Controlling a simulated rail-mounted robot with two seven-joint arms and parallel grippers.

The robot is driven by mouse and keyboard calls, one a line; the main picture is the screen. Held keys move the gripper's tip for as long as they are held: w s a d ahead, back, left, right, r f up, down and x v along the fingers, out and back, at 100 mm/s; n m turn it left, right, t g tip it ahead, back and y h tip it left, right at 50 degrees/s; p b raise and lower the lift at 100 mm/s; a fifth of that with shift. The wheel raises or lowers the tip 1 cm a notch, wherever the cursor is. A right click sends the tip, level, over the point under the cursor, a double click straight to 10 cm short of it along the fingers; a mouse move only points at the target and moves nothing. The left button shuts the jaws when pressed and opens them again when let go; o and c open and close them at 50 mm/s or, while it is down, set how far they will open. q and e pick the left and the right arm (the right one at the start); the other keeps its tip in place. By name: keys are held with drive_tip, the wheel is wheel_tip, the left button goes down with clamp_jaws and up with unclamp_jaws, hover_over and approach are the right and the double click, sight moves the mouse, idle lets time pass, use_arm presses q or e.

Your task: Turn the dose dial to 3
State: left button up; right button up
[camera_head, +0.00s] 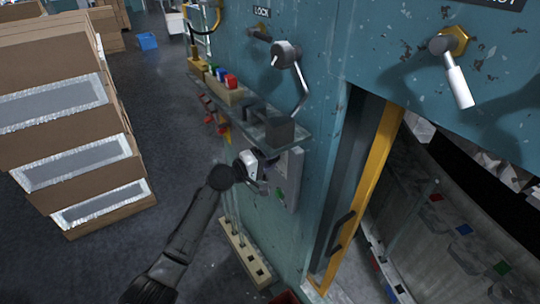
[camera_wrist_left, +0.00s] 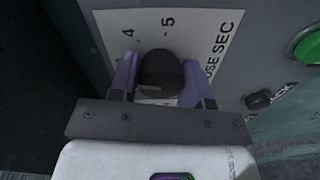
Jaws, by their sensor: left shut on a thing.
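The dose dial (camera_wrist_left: 160,70) is a dark round knob on a pale label plate (camera_wrist_left: 215,30) in the left wrist view. The numbers 4 and 5 show beyond it, and part of the words "DOSE SEC" runs down the right. My left gripper (camera_wrist_left: 163,85) is shut on the dial, with one purple finger on each side. The dial's near side and pointer are hard to read, and the 3 is not visible. In the head view my left gripper (camera_head: 262,165) is at the grey control panel (camera_head: 292,178) and hides the dial. My right gripper is not in view.
A green button (camera_wrist_left: 307,46) and a small black knob (camera_wrist_left: 258,99) sit right of the dial. A shelf (camera_head: 262,122) with coloured blocks juts out above the panel. An open doorway with a yellow edge (camera_head: 365,190) is to the right. Cardboard boxes (camera_head: 60,50) stand left.

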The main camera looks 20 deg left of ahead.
use_arm(q)
drive_tip(key=shift+n, duration=0.6)
drive_tip(key=shift+n+p, duration=0.3)
drive_tip(key=shift+p, duration=0.05)
drive_tip(key=o, duration=0.9)
drive_tip(key=shift+s+a, duration=0.1)
drive_tip(key=shift+b+v, duration=1.6)
drive_tip(key=shift+v, duration=5.2)
